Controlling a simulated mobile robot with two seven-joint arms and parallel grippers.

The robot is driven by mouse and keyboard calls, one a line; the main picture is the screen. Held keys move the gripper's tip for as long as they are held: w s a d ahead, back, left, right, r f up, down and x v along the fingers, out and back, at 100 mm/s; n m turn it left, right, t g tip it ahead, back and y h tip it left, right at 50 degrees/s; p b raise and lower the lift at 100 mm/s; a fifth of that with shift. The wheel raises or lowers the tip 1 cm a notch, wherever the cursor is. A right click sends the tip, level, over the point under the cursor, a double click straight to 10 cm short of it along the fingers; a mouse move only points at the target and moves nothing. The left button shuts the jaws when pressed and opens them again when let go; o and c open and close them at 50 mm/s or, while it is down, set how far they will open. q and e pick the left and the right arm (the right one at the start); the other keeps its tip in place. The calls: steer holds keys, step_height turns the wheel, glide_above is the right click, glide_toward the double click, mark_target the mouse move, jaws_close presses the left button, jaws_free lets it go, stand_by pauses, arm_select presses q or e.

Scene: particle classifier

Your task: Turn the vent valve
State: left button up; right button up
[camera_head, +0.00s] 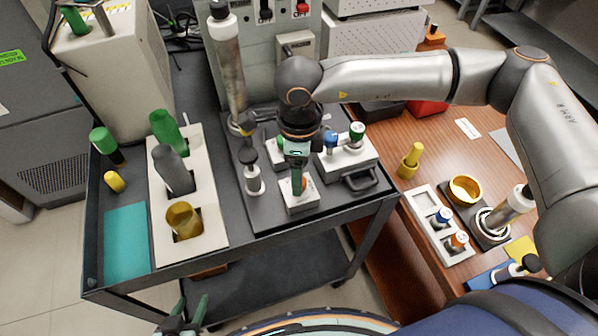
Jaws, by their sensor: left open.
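No part in view is clearly labelled as the vent valve. A small white block (301,200) with an orange-red part on top sits on the dark plate of the cart. My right gripper (298,183) points down right over this block, at the orange-red part. Its fingers are mostly hidden by its own body, so I cannot tell whether it grips or touches that part. A white block (349,163) with a blue knob (331,139) and a green knob (356,132) stands just to the right. My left gripper (187,312) is at the bottom edge, green fingers apart, empty.
A white rack (207,238) with green, grey and yellow vessels stands at the cart's left, beside a teal mat (126,243). A tall metal cylinder (229,65) stands behind the plate. The wooden table (388,223) at right carries a white holder (422,207) and a yellow bowl (465,189).

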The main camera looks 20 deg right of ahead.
steer(key=shift+f, duration=0.95)
jaws_close()
